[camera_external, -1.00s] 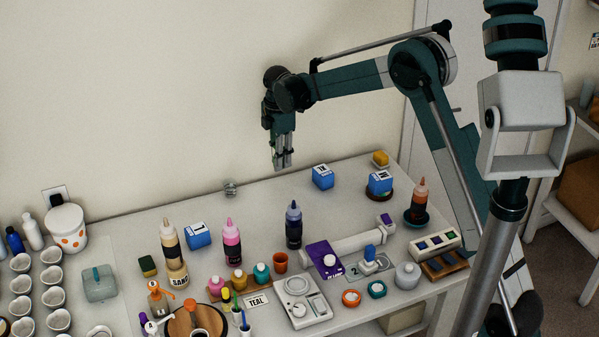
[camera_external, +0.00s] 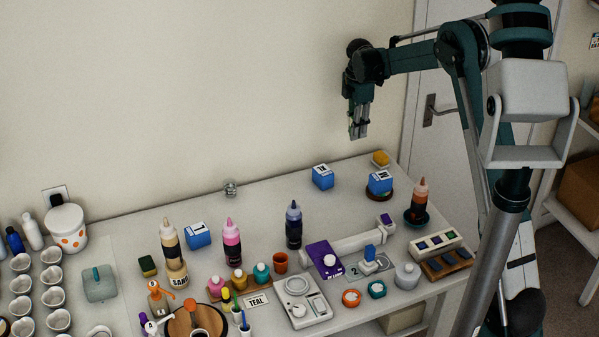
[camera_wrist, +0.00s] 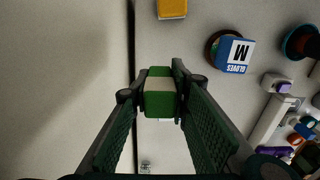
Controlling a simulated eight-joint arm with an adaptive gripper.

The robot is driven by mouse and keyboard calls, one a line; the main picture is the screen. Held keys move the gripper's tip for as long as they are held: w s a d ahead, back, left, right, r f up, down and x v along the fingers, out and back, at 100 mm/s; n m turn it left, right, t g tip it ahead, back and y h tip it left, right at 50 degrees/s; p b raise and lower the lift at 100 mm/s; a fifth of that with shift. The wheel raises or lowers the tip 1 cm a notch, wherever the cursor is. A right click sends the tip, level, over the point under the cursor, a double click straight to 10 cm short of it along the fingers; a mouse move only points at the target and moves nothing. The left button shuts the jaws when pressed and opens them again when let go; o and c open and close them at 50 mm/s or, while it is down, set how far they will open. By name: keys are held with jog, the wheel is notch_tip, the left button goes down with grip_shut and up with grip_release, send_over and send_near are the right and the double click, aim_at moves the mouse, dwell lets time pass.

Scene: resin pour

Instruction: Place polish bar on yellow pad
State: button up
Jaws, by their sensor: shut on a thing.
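My gripper (camera_external: 358,132) hangs fingers down above the back right of the table, high over its surface. In the wrist view its two fingers (camera_wrist: 158,92) are closed on the polish bar (camera_wrist: 160,103), a green block with a pale band across its far part. The bar is too small to make out in the outside view. The yellow pad (camera_external: 381,158) lies at the table's far right corner, below and to the right of the gripper. It shows in the wrist view (camera_wrist: 172,8) at the top edge, apart from the bar. Nothing is seen on it.
A blue glove box marked M (camera_external: 380,183) stands on a dark round base just in front of the pad. Another blue box (camera_external: 322,177) stands to the left.

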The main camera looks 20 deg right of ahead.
jog(key=r, duration=0.1)
send_over(376, 155)
jog(key=shift+r+m, duration=0.15)
jog(key=shift+m, duration=0.15)
jog(key=shift+f+p, duration=0.45)
jog(key=shift+f, duration=2.65)
jog(key=shift+f, duration=0.1)
jog(key=shift+f, duration=1.8)
jog(key=shift+f, duration=0.1)
jog(key=o, duration=0.5)
jog(key=shift+f, duration=0.1)
jog(key=o, duration=0.5)
jog(key=shift+c, duration=0.2)
